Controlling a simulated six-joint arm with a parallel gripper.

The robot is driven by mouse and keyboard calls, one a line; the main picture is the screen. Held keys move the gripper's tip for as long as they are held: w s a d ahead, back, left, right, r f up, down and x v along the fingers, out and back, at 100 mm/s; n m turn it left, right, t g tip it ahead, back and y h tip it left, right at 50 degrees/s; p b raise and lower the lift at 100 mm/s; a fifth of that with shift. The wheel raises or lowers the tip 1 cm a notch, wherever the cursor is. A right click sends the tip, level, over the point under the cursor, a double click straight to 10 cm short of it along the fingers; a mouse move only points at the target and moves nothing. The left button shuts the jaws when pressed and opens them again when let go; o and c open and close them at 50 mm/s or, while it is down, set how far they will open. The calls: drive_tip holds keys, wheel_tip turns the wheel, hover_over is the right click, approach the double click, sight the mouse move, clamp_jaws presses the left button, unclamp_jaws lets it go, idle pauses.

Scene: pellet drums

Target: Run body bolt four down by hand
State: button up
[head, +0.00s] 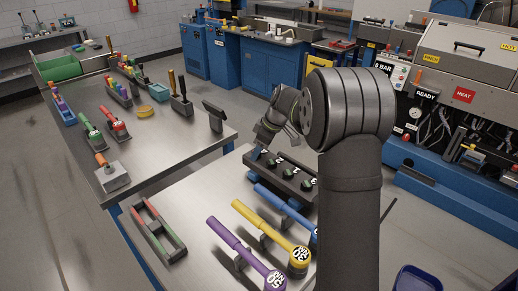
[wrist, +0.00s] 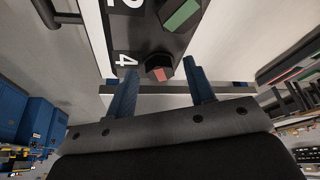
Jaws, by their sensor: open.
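The dark valve body block (head: 295,186) lies on the near bench in the head view, with several round bolt heads marked green. In the wrist view, the block (wrist: 132,45) carries white numbers, and the hex bolt head beside the "4" (wrist: 160,70) has a red mark. A neighbouring bolt head (wrist: 181,16) nearer the "2" has a green mark. My gripper (wrist: 160,68) is open, its two blue fingers apart on either side of bolt four's head. I cannot tell whether they touch it. In the head view my gripper (head: 256,153) is at the block's far left end, and bolt four is not clearly visible.
Purple (head: 240,244), yellow (head: 262,228) and blue (head: 276,203) torque wrenches rest on stands in front of the block. A tray with red and green bars (head: 157,228) is at the left. A dark upright stand (head: 214,116) is on the other bench.

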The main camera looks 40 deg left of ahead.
drive_tip(key=c, duration=1)
drive_tip(key=shift+s+m+t, duration=0.1)
drive_tip(key=shift+m+t, duration=0.4)
drive_tip(key=shift+m, duration=0.75)
drive_tip(key=shift+s+m+t, duration=0.1)
drive_tip(key=shift+m+t, duration=0.4)
drive_tip(key=shift+m, duration=0.75)
drive_tip(key=o, duration=1)
drive_tip(key=v, duration=1.7)
drive_tip(key=shift+d+r, duration=0.15)
drive_tip(key=shift+d, duration=0.2)
